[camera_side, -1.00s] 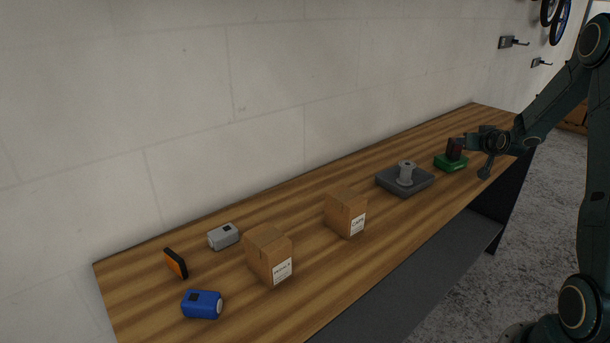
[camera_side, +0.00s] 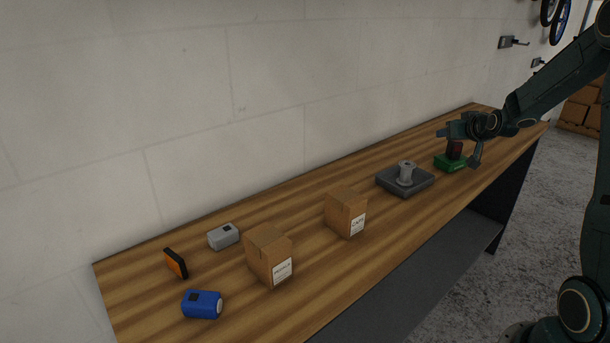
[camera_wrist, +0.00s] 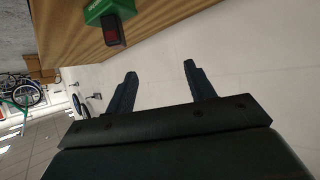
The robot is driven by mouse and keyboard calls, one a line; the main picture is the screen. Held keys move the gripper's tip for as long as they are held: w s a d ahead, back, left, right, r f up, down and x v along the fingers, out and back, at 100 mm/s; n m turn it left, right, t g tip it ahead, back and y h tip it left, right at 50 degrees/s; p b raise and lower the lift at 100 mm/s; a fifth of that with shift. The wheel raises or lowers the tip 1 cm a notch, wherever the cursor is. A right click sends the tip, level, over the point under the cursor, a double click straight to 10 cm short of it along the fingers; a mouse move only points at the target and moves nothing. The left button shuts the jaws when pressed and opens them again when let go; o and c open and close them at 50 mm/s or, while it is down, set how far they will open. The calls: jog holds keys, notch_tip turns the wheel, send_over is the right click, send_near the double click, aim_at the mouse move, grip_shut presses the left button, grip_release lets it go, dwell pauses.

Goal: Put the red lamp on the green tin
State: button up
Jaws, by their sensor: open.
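The red lamp (camera_side: 454,149), a small dark block with a red face, stands on the green tin (camera_side: 449,163) near the far right end of the wooden bench. In the wrist view the lamp (camera_wrist: 112,30) is upright relative to the tin and touches the top of the green tin (camera_wrist: 100,9). My gripper (camera_side: 458,140) is beside and slightly above the lamp in the side view. In the wrist view my gripper (camera_wrist: 160,72) is open, with nothing between its fingers, and the lamp is clear of them.
A grey tray (camera_side: 420,186) with a grey spool (camera_side: 405,172) stands left of the tin. The wall (camera_side: 200,120) runs behind the bench.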

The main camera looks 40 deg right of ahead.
jog(key=s+a+r+n+y, duration=0.1)
jog(key=s+a+r+y, duration=0.1)
jog(key=a, duration=0.6)
jog(key=s+a+r+n+g+y, duration=0.1)
jog(key=s+a+r+n, duration=0.15)
jog(key=a, duration=0.55)
jog(key=s+a+r+n+y, duration=0.1)
jog(key=a+r+y, duration=0.15)
jog(key=a, duration=0.55)
jog(key=s+a+n+g+y, duration=0.1)
jog(key=s+a, duration=0.5)
jog(key=s, duration=0.2)
jog(key=s+a+n+g+y, duration=0.1)
jog(key=s+a+n+g, duration=0.1)
jog(key=s+a, duration=0.4)
jog(key=s, duration=0.3)
jog(key=shift+a+f, duration=0.25)
jog(key=shift+f, duration=0.15)
